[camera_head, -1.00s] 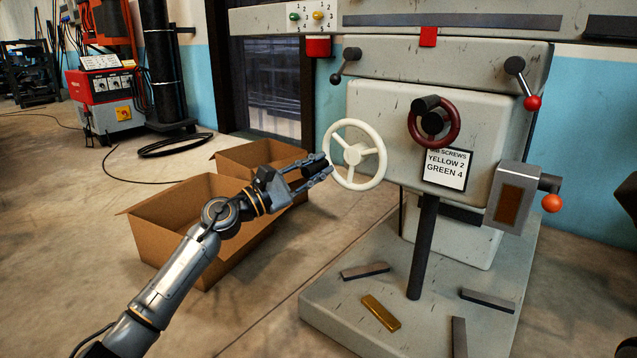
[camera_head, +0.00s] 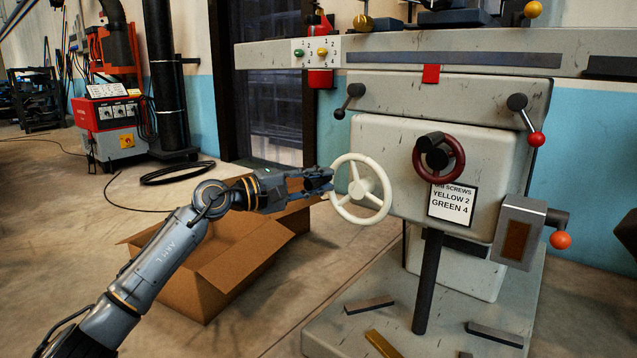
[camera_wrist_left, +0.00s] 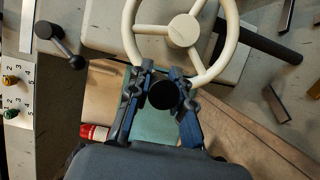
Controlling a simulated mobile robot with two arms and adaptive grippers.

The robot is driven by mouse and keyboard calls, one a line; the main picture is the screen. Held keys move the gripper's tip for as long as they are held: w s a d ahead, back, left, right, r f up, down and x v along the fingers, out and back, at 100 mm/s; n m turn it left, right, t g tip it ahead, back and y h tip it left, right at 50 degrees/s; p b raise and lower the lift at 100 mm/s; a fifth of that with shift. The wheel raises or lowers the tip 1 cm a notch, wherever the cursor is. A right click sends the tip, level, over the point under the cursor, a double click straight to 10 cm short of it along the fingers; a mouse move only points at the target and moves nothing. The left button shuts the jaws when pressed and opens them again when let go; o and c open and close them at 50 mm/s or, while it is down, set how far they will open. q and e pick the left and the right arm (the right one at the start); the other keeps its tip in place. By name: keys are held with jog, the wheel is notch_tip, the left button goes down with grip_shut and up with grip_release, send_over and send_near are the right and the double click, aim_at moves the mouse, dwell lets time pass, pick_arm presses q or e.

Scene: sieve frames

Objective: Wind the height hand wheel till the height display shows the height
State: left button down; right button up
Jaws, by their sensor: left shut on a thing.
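A cream spoked hand wheel (camera_head: 346,211) stands on the left of the grey machine's front; it also shows in the left wrist view (camera_wrist_left: 132,30). A smaller dark red hand wheel (camera_head: 456,164) with a black grip sits to its right. Which one is the height wheel is not readable. My left gripper (camera_head: 327,182) is at the cream wheel's left rim, shut on its black handle (camera_wrist_left: 163,95), which shows between the fingers in the left wrist view. I cannot make out a height display. My right gripper is not in view.
A sign (camera_head: 452,203) reads yellow 2, green 4. A panel (camera_head: 315,52) has green and yellow knobs. Black-armed levers, one with a red ball (camera_head: 536,139), and a grey box (camera_head: 519,232) are on the machine. Open cardboard boxes (camera_head: 205,290) lie below my left arm.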

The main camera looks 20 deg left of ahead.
pick_arm(q)
jog(key=shift+d, duration=0.1)
dwell(0.4)
jog(key=c, duration=1.2)
grip_release()
jog(key=shift+o, duration=0.2)
jog(key=shift+s+a, duration=0.25)
jog(key=shift+a, duration=0.05)
jog(key=v, duration=1.1)
jog(key=shift+s+a+r, duration=0.1)
